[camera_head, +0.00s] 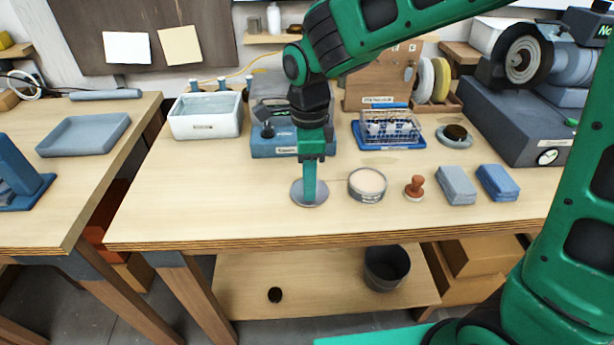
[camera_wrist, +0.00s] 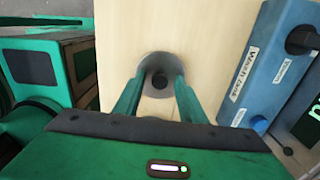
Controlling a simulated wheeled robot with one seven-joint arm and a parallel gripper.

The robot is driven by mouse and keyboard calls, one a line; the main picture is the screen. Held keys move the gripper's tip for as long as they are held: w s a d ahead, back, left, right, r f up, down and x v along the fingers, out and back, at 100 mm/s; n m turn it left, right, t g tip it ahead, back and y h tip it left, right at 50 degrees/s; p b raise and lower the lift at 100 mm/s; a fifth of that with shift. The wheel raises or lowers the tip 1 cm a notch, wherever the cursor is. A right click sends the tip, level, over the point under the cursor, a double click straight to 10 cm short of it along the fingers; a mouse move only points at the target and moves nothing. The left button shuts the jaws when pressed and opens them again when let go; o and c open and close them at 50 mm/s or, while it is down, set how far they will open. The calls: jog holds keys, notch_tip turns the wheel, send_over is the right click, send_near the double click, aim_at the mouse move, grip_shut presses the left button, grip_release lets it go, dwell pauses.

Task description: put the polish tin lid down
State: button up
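The polish tin lid (camera_head: 299,199) is a flat grey disc at the bench's front, below my gripper (camera_head: 309,198). It looks flat on the bench top, though a tiny gap could not be seen. In the wrist view the lid (camera_wrist: 158,60) has a dark round knob (camera_wrist: 160,80) at its middle. My gripper (camera_wrist: 159,78) points down, its fingers spread on either side of the knob with gaps on both sides. The round open tin (camera_head: 367,185), with pale contents, stands just right of the lid, apart from it.
A reddish stamp-like knob (camera_head: 414,186) and two blocks, grey (camera_head: 457,186) and blue (camera_head: 497,183), stand to the right. Behind are a white basin (camera_head: 206,116), a blue station (camera_head: 275,146), a wire basket (camera_head: 388,128) and a grinder (camera_head: 530,60). Bench left of the lid is clear.

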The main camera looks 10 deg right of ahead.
notch_tip(320, 180, up, 12)
dwell(0.6)
jog(key=shift+r, duration=0.1)
jog(key=s+d+f+n, duration=0.1)
jog(key=s+d+n, duration=0.2)
jog(key=d, duration=0.9)
jog(key=s+d+f+n, duration=0.2)
jog(key=d, duration=0.9)
jog(key=s+d+f+n, duration=0.2)
jog(key=s+d+n, duration=0.1)
jog(key=s+d, duration=0.3)
jog(key=s+d+f+n, duration=0.3)
jog(key=s+d, duration=0.3)
jog(key=s, duration=0.3)
jog(key=shift+s+f+n, duration=0.3)
jog(key=shift+s+n, duration=0.1)
jog(key=shift+n, duration=0.1)
jog(key=shift+d, duration=0.1)
